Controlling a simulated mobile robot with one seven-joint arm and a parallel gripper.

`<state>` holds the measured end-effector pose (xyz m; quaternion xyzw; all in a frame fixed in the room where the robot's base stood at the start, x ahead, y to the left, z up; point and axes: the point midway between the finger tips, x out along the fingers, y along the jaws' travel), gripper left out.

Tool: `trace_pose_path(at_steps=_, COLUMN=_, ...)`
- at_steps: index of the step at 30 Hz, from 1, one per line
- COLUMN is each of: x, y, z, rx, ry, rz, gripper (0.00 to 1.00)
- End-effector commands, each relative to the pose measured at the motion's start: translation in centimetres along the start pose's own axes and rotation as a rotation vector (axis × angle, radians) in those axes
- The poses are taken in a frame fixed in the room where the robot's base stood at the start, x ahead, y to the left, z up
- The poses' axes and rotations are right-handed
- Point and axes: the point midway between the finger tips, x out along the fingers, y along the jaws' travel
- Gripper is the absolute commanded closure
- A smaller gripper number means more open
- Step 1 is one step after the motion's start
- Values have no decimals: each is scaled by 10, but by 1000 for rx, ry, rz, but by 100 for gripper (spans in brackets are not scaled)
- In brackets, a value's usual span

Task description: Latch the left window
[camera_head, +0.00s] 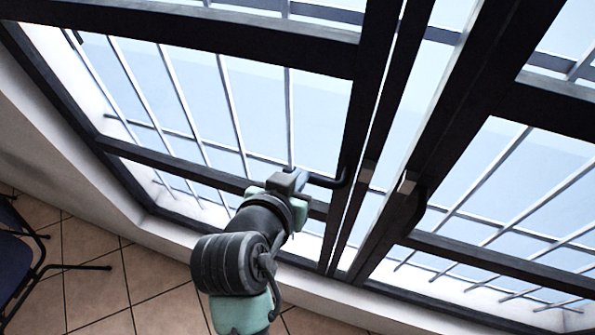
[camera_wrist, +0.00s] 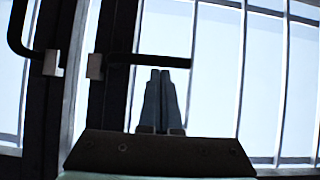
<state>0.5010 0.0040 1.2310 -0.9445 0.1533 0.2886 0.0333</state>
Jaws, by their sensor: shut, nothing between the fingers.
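The left window (camera_head: 353,125) has a dark frame, with a black lever handle (camera_head: 330,183) on its edge upright. The lever lies about level with the frame's lower crossbar. My gripper (camera_head: 290,180) is at the lever's free end. In the wrist view my gripper (camera_wrist: 160,73) is shut, with its two fingers together and nothing between them.
The right window (camera_head: 470,85) has its own dark handle (camera_head: 408,200), pointing downward. A bright strip shows between the two dark uprights. Pale bars (camera_head: 232,105) stand behind the glass. A dark blue chair (camera_head: 15,255) stands on the tiled floor (camera_head: 100,290) at lower left.

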Motion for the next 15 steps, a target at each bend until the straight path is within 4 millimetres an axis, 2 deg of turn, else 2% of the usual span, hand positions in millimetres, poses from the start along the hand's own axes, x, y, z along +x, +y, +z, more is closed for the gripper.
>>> trace_pose_path(at_steps=15, x=2, y=-2, z=3, rx=-47, ry=-1, rz=31, gripper=100)
